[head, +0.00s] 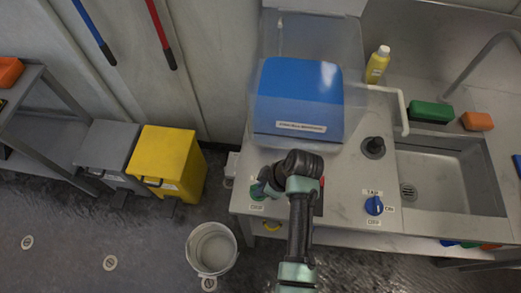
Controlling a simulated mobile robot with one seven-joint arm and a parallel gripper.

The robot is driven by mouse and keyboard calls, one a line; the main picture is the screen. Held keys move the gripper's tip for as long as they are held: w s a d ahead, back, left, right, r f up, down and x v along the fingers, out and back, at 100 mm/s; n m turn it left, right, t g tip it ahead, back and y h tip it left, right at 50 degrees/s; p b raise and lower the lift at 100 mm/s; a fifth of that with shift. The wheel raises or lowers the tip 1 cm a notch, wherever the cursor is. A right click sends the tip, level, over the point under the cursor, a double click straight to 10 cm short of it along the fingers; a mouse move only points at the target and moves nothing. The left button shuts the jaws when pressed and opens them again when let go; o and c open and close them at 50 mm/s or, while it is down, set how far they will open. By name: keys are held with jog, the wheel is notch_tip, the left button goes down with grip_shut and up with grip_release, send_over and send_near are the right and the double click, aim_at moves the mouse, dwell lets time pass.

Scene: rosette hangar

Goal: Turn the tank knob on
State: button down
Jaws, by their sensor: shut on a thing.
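A blue box (300,95) under a clear cover stands behind my gripper. A dark round fitting (373,147) and a sink (445,170) lie to the right. A yellow bottle (377,64) stands behind. A white bucket (212,248) and yellow bin (168,160) are on the floor.

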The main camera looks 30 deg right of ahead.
jog(key=shift+w+n+g+b, duration=0.1)
jog(key=shift+n+g+b, duration=0.35)
jog(key=shift+n, duration=0.75)
jog(key=c, duration=0.8)
grip_release()
jog(key=shift+c, duration=0.2)
jog(key=shift+r, duration=0.1)
jog(key=v, duration=1.3)
jog(key=shift+d+y, duration=0.3)
